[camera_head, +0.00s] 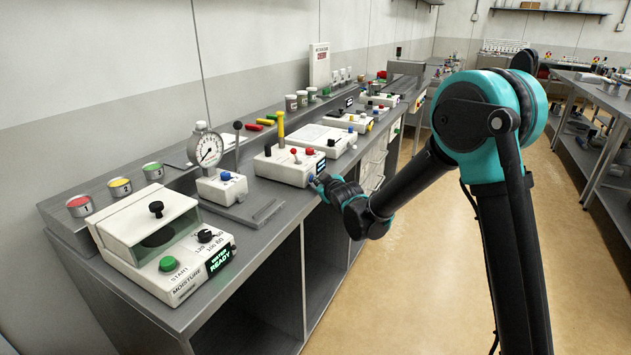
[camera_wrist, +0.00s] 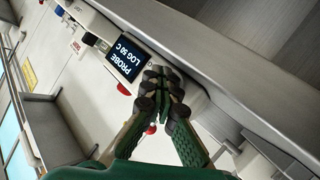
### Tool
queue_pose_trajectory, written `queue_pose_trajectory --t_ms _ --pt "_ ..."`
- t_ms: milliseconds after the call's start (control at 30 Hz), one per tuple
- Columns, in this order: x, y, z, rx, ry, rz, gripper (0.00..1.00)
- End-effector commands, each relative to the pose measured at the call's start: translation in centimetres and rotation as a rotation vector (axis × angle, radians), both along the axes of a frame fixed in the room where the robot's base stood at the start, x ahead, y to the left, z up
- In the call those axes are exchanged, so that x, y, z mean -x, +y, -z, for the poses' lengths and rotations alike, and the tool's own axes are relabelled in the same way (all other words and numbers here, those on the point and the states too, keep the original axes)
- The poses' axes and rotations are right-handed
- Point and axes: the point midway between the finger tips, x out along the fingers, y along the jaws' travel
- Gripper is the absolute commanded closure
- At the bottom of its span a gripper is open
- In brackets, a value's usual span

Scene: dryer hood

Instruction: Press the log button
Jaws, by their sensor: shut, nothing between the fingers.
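A white instrument box (camera_head: 283,168) stands on the grey bench with a yellow upright cylinder, a black knob, red knobs and a small lit display (camera_head: 321,167). My gripper (camera_head: 318,183) is at the front right end of this box, just below the display. In the wrist view my gripper (camera_wrist: 163,78) is shut and empty, its fingertips close to the display's edge. A red knob (camera_wrist: 123,89) shows beside the display. I cannot tell which control is the log button, or whether my fingertips touch it.
A moisture unit (camera_head: 155,240) with a green button is at the near left. A dial gauge (camera_head: 205,150) stands left of the box. More instruments (camera_head: 325,140) line the bench behind. The floor (camera_head: 420,270) right of the bench is clear.

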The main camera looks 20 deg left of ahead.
Motion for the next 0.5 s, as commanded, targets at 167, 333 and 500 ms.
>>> queue_pose_trajectory --t_ms 167,333,500 --pt "0.01 0.06 -0.02 -0.001 -0.001 0.000 1.00" --pt "0.01 -0.03 -0.02 -0.001 -0.001 0.000 1.00" --pt "0.03 -0.66 -0.01 -0.001 0.001 0.000 1.00"
